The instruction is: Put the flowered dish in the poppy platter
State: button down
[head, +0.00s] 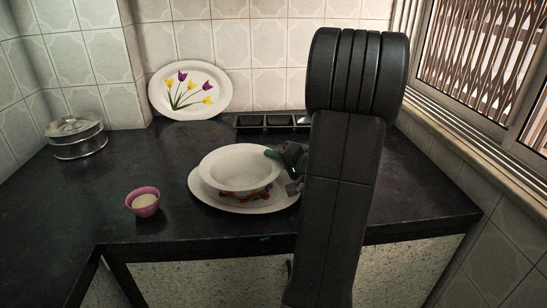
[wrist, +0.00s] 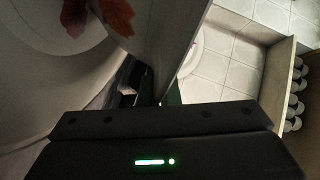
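The flowered dish (head: 240,165) is a deep white bowl in the middle of the head view. It is over the white oval poppy platter (head: 208,198), which shows red markings just below the bowl. I cannot tell whether the bowl's base touches the platter. My gripper (head: 287,160) is at the bowl's right rim. In the wrist view the bowl's wall (wrist: 160,35) runs down between my gripper's fingers (wrist: 155,92), which look closed on it. A red petal pattern shows at the top left there. My arm hides the counter to the right of the platter.
A pink cup (head: 143,202) stands left of the platter near the counter's front edge. A lidded steel pot (head: 77,137) is at the far left. A tulip plate (head: 190,90) leans on the back wall. A dark tray (head: 265,121) lies behind the bowl.

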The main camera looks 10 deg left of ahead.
jog(key=shift+r, duration=0.1)
jog(key=c, duration=1.7)
grip_release()
jog(key=v, duration=1.2)
